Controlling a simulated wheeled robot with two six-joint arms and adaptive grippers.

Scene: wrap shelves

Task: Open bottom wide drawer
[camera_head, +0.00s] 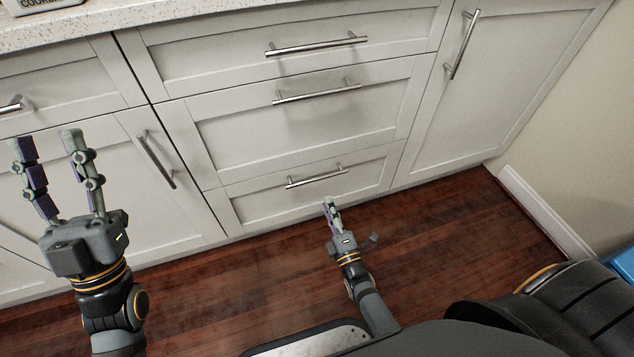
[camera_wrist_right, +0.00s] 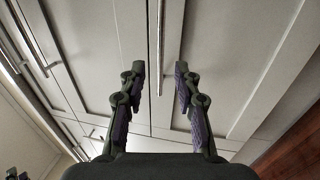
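The bottom wide drawer (camera_head: 262,208) is the lowest of a stack of drawers in the light cabinet in the head view. It looks shut, flush with the cabinet front. Its metal bar handle (camera_head: 315,177) runs across its upper part. My right gripper (camera_head: 329,201) is low in front of this drawer, just below the handle in the picture. In the right wrist view my right gripper (camera_wrist_right: 160,70) is open, with a bar handle (camera_wrist_right: 160,40) seen between its fingertips; contact cannot be told. My left gripper (camera_head: 47,143) is open and empty in front of the left cabinet door.
Two wider drawers with handles (camera_head: 316,93) (camera_head: 316,45) sit above, both shut. Shut cabinet doors stand left (camera_head: 185,205) and right (camera_head: 485,90). A speckled counter (camera_head: 130,12) is on top. The dark wooden floor (camera_head: 440,240) is clear. A wall with white baseboard (camera_head: 545,210) bounds the right.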

